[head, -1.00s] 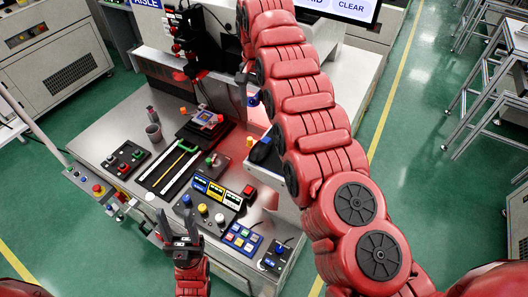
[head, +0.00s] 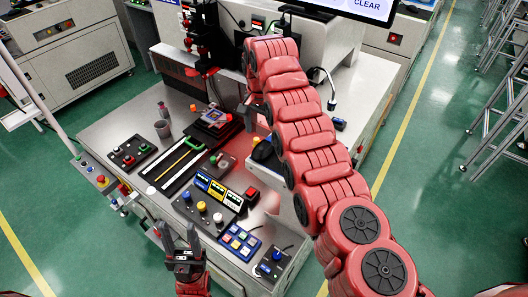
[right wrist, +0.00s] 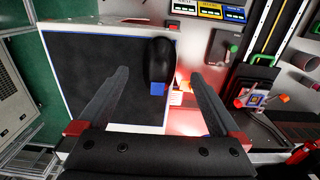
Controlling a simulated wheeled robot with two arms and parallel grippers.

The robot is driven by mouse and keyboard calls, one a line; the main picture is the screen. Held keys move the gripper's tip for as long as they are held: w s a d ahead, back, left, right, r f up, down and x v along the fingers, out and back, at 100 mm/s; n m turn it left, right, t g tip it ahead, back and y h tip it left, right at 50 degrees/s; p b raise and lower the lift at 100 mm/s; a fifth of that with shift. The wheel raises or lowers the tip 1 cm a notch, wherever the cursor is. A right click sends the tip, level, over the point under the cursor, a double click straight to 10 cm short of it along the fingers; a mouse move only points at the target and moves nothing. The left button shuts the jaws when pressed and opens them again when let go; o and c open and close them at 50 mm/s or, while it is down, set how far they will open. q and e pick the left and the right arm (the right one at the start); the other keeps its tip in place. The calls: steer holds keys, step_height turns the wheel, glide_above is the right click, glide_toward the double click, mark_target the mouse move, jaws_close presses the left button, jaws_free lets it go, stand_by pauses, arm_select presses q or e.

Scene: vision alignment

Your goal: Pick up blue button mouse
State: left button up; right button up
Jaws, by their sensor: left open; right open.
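The black mouse (right wrist: 159,58) with a blue button (right wrist: 157,89) lies on a dark pad (right wrist: 80,85) with a blue edge in the right wrist view. In the head view I cannot make out the mouse clearly beside my right arm. My right gripper (right wrist: 160,74) is open and empty, its two fingers on either side of the mouse in the picture, above the pad. In the head view it hangs over the table, partly hidden by my arm. My left gripper (head: 181,240) is open and empty near the table's front left edge.
The table holds a panel with colored knobs (head: 202,208), a keypad of colored buttons (head: 240,242), a small button box (head: 272,264), a black rail fixture (head: 180,165) and a cup (head: 162,129). A machine with a monitor (head: 350,8) stands behind.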

mark_target(262, 148)
step_height(262, 148, down, 3)
steer(key=shift+s+d+r+p, duration=0.1)
steer(key=shift+r+p, duration=0.1)
steer(key=shift+p, duration=0.5)
step_height(262, 148, down, 3)
steer(key=shift+r+p, duration=0.2)
steer(key=shift+p, duration=0.85)
steer(key=shift+f+b, duration=0.5)
steer(key=shift+f, duration=0.3)
steer(key=shift+w+f, duration=0.2)
steer(key=shift+f, duration=0.25)
steer(key=shift+c, duration=0.3)
steer(key=c, duration=1.3)
steer(key=shift+r, duration=0.1)
